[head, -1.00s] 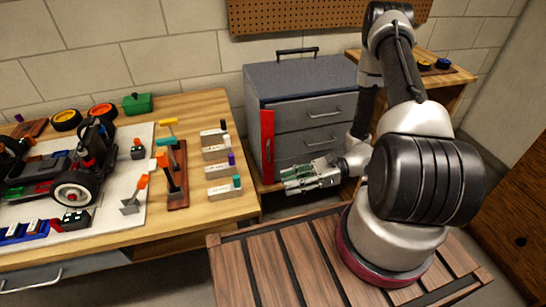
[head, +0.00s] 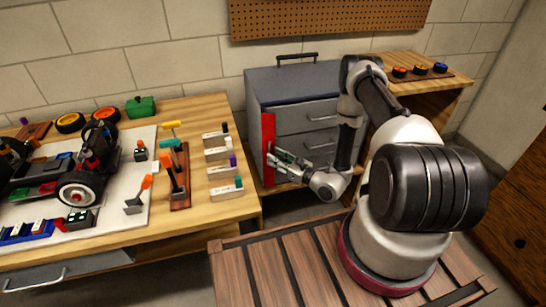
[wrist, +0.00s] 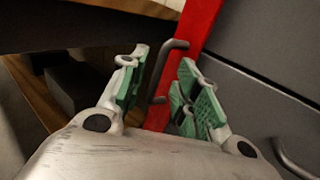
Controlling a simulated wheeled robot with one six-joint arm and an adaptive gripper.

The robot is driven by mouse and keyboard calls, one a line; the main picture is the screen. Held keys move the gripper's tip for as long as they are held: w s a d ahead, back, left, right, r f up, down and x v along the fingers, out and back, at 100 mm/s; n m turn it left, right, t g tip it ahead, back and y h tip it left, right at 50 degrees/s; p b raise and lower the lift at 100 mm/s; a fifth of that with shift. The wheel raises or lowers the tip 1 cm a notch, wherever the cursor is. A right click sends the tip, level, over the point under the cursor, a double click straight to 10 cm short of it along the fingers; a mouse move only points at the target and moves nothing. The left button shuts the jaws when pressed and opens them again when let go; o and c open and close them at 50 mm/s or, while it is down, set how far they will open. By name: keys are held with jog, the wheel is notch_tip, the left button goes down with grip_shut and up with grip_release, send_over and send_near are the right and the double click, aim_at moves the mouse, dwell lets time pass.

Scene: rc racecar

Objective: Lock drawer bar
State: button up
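The red drawer bar (head: 268,135) stands upright along the left front edge of the grey drawer cabinet (head: 290,85). In the wrist view the red bar (wrist: 200,22) carries a dark bent handle (wrist: 163,66). My gripper (head: 277,164) is at the lower part of the bar. In the wrist view my gripper (wrist: 160,88) is open, with green finger pads on either side of the handle. The handle lies between the fingers with gaps showing. Whether any pad touches it, I cannot tell.
The cabinet's drawers look shut, with metal handles such as one (head: 322,118) to the right of the bar. The wooden workbench (head: 215,108) with car parts and tools stands to the left. A wooden side bench (head: 425,62) with wheels is at the right.

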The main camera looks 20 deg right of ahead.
jog(key=shift+x, duration=0.95)
grip_shut()
jog(key=n+g+y, duration=0.1)
jog(key=w+d+n+g+y, duration=0.1)
jog(key=n+g+y, duration=0.1)
jog(key=d+n+g+y, duration=0.1)
jog(key=g+y, duration=0.1)
jog(key=shift+w+n, duration=0.3)
grip_release()
jog(key=shift+d, duration=0.1)
